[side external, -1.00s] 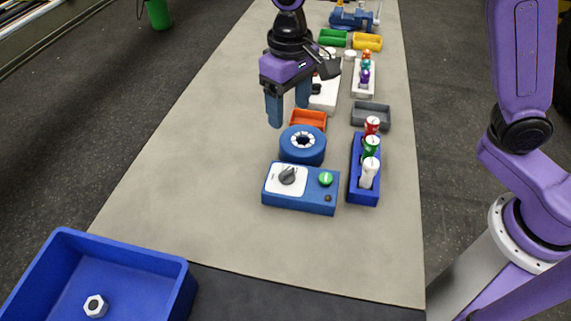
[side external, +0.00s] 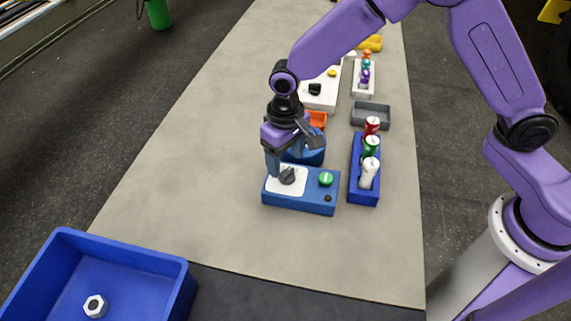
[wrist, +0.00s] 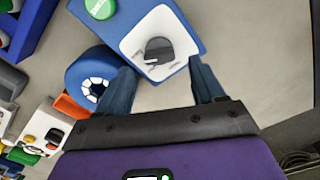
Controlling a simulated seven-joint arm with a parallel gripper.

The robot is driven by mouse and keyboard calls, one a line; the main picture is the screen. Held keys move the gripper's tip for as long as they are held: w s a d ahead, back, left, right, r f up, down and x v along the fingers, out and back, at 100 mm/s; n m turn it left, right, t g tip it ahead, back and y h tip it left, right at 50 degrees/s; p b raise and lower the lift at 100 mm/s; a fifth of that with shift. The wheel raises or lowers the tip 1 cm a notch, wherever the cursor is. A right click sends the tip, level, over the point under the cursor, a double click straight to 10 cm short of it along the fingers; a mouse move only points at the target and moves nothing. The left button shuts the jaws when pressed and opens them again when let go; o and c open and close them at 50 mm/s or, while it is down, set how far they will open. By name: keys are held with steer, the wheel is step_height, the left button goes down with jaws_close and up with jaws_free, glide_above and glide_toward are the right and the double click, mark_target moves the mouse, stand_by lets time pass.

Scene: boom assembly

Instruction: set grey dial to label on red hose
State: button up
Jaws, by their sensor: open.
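The grey dial (side external: 288,176) sits on a white plate on the blue control box (side external: 300,203), beside a green button (side external: 326,179). In the wrist view the dial (wrist: 160,50) lies ahead of the fingertips, roughly between their lines. My gripper (side external: 284,166) is above the dial end of the box, open and empty; in the wrist view its two dark blue fingers (wrist: 165,78) stand apart. Contact with the dial cannot be told. No red hose is clear; a red-topped piece (side external: 372,125) with a white mark stands in a blue rack (side external: 365,193). Its label is too small to read.
A blue ring-shaped roll (side external: 312,157) stands close behind the box, partly hidden by my gripper. Behind are an orange tray (side external: 318,119), a grey tray (side external: 371,115) and a white box (side external: 320,95). A blue bin (side external: 130,265) holding a nut is front left. The left table is clear.

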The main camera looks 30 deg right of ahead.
mark_target(285, 171)
steer(key=shift+f, duration=1.6)
steer(key=c, duration=1.1)
steer(key=shift+o, duration=0.2)
steer(key=shift+n, duration=0.3)
steer(key=n, duration=0.5)
steer(key=shift+a, duration=0.15)
steer(key=n, duration=0.6)
steer(key=shift+s, duration=0.1)
